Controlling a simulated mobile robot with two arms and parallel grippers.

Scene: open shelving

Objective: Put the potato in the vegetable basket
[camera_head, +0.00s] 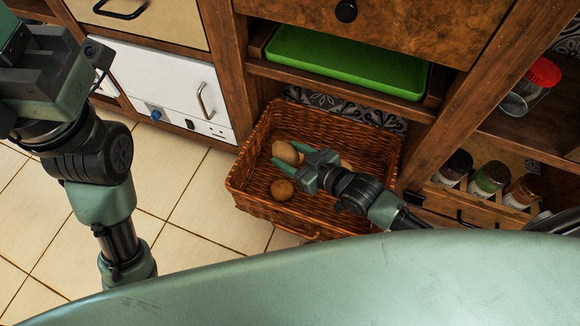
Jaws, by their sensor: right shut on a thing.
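The brown wicker vegetable basket (255,135) sits pulled out at the lower middle of the shelving. My right gripper (289,156) reaches into the space over the basket from the right and is shut on a brown potato (285,151). Whether this potato touches the basket floor, I cannot tell. A second brown potato (282,189) lies in the basket just below the fingers. Part of another brown item (346,164) shows behind the gripper, mostly hidden. My left arm comes down the left side, with its gripper not visible.
A green tray (345,62) fills the shelf above the basket. A white cabinet front with a handle (201,100) stands to the left. Several spice jars (490,178) and a red-lidded jar (540,75) stand at the right. The tiled floor (190,205) left of the basket is clear.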

